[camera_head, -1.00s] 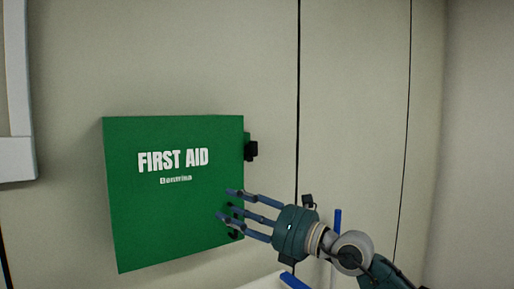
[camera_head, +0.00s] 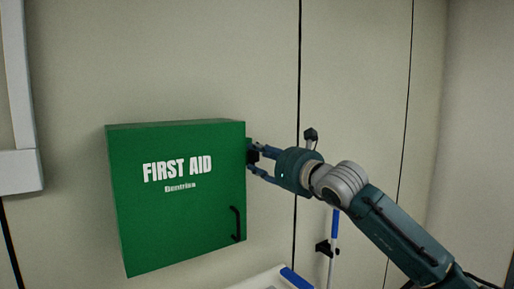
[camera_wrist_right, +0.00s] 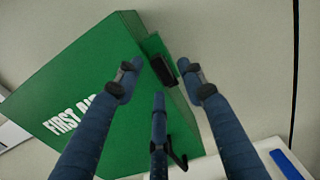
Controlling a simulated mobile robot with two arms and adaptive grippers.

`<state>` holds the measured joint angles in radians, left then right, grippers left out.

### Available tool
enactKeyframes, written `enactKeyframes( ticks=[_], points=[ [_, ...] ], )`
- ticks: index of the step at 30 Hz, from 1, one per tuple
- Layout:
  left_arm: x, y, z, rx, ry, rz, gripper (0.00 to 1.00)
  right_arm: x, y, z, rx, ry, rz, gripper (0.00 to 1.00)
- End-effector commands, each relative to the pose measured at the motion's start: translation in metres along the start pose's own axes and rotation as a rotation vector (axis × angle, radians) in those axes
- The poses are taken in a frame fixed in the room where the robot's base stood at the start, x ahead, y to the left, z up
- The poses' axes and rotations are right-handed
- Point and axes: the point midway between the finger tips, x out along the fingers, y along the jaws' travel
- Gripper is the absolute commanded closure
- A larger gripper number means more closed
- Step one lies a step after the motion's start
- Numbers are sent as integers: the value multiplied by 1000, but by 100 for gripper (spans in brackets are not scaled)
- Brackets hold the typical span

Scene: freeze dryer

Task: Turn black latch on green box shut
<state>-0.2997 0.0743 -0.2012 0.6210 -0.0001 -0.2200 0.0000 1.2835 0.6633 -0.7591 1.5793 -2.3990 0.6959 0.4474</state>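The green first aid box (camera_head: 180,225) hangs on the wall, its door looking closed. It also fills the left of the right wrist view (camera_wrist_right: 85,95). The black latch (camera_head: 252,156) sits on the box's right side, partly hidden by my right gripper's fingers. In the right wrist view the latch (camera_wrist_right: 163,71) lies between the spread fingertips. My right gripper (camera_head: 255,158) is open around the latch, with fingers on both sides; whether they touch it is unclear. A black handle (camera_head: 236,223) is on the door's lower right. My left gripper is not in view.
A white surface with a blue-edged item (camera_head: 296,279) lies below the box. A blue and white pole (camera_head: 334,228) stands below my right arm.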

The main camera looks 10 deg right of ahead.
Motion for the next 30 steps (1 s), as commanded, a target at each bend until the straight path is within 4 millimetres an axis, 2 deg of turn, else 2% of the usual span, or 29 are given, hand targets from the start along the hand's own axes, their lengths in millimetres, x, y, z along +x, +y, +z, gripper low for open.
enactKeyframes(
  ticks=[1,5,14,20,26,30],
  points=[
    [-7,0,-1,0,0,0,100,6,0,4,1,0,0,60],
    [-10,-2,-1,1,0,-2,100,14,0,2,-1,-1,0,60],
    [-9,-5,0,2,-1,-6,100,16,0,0,-1,-2,0,60],
    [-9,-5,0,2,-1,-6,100,16,0,0,-1,-1,0,100],
    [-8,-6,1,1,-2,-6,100,16,0,-1,4,-1,0,100],
    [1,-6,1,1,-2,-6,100,16,0,-4,30,0,0,100]
  ],
)
